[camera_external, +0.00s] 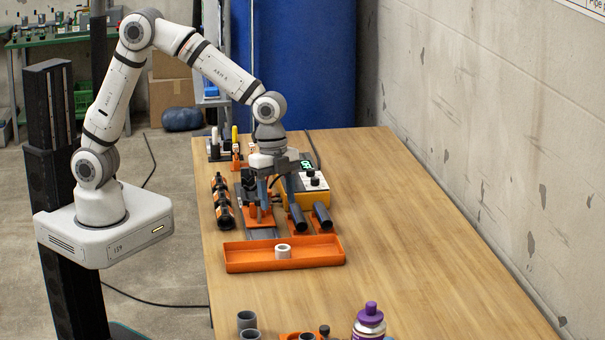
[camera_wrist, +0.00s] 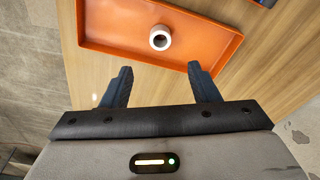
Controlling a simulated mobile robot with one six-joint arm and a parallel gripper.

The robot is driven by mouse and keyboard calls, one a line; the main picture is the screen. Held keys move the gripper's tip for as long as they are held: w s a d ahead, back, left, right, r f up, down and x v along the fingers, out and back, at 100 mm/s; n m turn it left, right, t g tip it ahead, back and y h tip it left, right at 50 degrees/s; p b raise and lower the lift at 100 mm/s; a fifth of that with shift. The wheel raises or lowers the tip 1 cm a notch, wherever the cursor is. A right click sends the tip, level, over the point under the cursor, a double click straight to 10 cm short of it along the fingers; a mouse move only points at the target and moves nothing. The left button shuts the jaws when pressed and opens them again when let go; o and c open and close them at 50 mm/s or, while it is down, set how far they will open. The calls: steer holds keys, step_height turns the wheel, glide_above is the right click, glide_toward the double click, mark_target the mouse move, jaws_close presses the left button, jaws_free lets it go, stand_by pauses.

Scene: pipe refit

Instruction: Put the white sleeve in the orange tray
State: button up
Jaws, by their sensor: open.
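The white sleeve (camera_external: 283,251) is a short ring that stands in the orange tray (camera_external: 240,258), near the middle of its floor. In the wrist view the sleeve (camera_wrist: 160,37) shows its dark bore, and the tray (camera_wrist: 110,35) surrounds it on all sides. My gripper (camera_external: 262,212) hangs behind the tray in the external view, apart from the sleeve. In the wrist view my gripper's two dark fingers (camera_wrist: 160,82) are spread wide with nothing between them, and the sleeve lies beyond their tips.
Grey rings (camera_external: 247,321) and a purple-capped bottle (camera_external: 370,322) stand at the near edge. The table's right side (camera_external: 420,240) is clear.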

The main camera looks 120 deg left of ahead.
steer(key=s+d+r+n, duration=0.2)
steer(key=s+d+r, duration=0.5)
steer(key=s+d, duration=0.4)
steer(key=s+d+n, duration=0.2)
steer(key=s+d, duration=0.3)
steer(key=s, duration=0.8)
steer(key=shift+s+f+t+y, duration=0.2)
steer(key=shift+s+t+y, duration=0.1)
steer(key=shift+t, duration=0.1)
steer(key=shift+w+d, duration=0.1)
steer(key=shift+p+v, duration=0.8)
steer(key=shift+v, duration=0.1)
steer(key=shift+w, duration=0.15)
